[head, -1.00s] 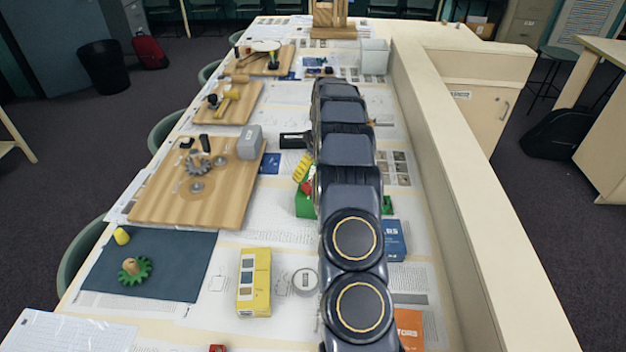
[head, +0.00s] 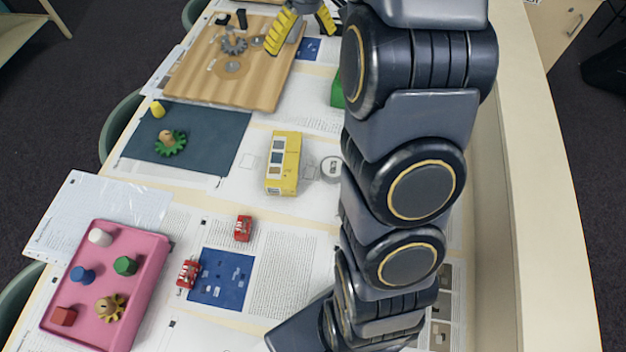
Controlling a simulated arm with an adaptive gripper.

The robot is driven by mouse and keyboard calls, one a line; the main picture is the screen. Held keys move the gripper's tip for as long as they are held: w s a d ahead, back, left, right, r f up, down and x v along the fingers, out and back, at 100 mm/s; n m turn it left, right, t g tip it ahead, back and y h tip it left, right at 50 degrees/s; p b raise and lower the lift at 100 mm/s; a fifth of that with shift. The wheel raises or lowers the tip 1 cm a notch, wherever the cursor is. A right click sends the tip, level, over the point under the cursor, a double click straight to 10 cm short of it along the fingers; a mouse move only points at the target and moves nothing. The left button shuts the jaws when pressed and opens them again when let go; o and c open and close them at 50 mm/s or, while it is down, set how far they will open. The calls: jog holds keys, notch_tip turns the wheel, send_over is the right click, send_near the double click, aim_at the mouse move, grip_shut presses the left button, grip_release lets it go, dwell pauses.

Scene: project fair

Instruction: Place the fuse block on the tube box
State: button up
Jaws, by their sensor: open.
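A yellow box (head: 283,163) with dark and pale panels on its top lies near the middle of the table; it looks like the tube box. Two small red blocks with pale markings sit nearer: one red block (head: 243,228) on the printed sheets, another red block (head: 188,273) at the left edge of a blue sheet. I cannot tell for sure which is the fuse block. My gripper (head: 302,40) has yellow fingers spread apart, with nothing visible between them. It is at the top of the view, by the right side of the wooden board, beyond the yellow box and apart from it.
A pink tray (head: 151,262) with several small pieces is at lower left. A dark mat (head: 215,150) holds a green gear (head: 171,143) and a yellow piece. The wooden board (head: 200,83) is beyond. A round grey-white item (head: 331,168) is right of the yellow box. My arm covers the right side.

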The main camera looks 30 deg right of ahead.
jog(key=s+a+r+g, duration=0.1)
jog(key=s+a+r, duration=0.2)
jog(key=s+a, duration=1)
jog(key=s, duration=0.6)
jog(key=s+a+f+g+h, duration=0.1)
jog(key=s+a, duration=0.1)
jog(key=s, duration=0.7)
jog(key=shift+a+f, duration=0.15)
jog(key=shift+a, duration=0.15)
jog(key=shift+f, duration=0.1)
